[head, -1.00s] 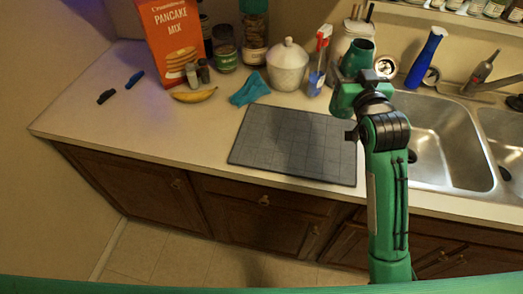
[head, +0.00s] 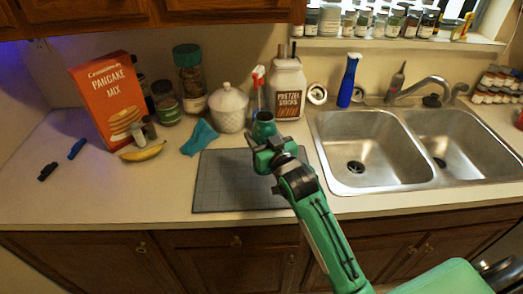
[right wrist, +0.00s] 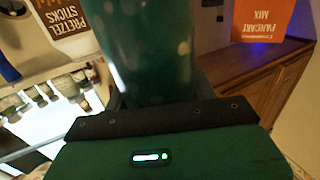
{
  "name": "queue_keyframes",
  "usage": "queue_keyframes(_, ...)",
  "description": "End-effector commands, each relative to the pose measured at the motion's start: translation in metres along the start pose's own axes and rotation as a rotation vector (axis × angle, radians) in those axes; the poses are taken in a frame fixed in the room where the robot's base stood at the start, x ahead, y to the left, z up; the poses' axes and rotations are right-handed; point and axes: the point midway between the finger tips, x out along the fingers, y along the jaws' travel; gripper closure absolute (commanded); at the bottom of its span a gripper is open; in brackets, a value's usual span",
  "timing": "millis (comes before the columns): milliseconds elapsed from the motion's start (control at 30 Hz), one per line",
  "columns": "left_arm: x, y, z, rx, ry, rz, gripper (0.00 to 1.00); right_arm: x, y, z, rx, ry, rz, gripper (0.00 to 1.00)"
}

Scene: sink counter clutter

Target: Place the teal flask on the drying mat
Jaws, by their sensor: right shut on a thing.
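The teal flask (head: 263,124) is held in my right gripper (head: 266,146), which is shut on it. In the head view it shows over the rear edge of the drying mat, in front of the pretzel jar; its height above the mat is hard to judge. The flask (right wrist: 140,45) fills the middle of the right wrist view, and its lower end is hidden by the gripper. The drying mat (head: 225,180) is a flat dark grey gridded sheet at the counter's front, bare where visible and partly covered by my right arm. My left gripper is not in view.
Behind the mat stand a white lidded jar (head: 229,108), a spray bottle (head: 258,88) and a pretzel jar (head: 288,88). A teal cloth (head: 200,138) and a banana (head: 143,152) lie left of it. The double sink (head: 360,150) is to the right.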

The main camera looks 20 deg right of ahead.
Motion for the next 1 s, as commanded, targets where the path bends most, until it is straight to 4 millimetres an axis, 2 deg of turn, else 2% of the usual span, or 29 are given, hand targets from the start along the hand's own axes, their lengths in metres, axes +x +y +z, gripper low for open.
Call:
queue_keyframes(500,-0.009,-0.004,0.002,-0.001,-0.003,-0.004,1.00,0.000,0.000,0.059,0.000,0.000,0.000,0.70)
queue_keyframes(867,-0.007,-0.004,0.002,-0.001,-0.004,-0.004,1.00,0.000,0.000,0.064,0.000,0.002,0.000,0.70)
queue_keyframes(900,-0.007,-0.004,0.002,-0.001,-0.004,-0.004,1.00,0.000,0.000,0.065,0.000,0.001,0.000,0.41)
queue_keyframes(1000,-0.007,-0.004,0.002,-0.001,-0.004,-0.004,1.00,0.000,0.000,0.064,0.000,0.001,0.000,0.21)
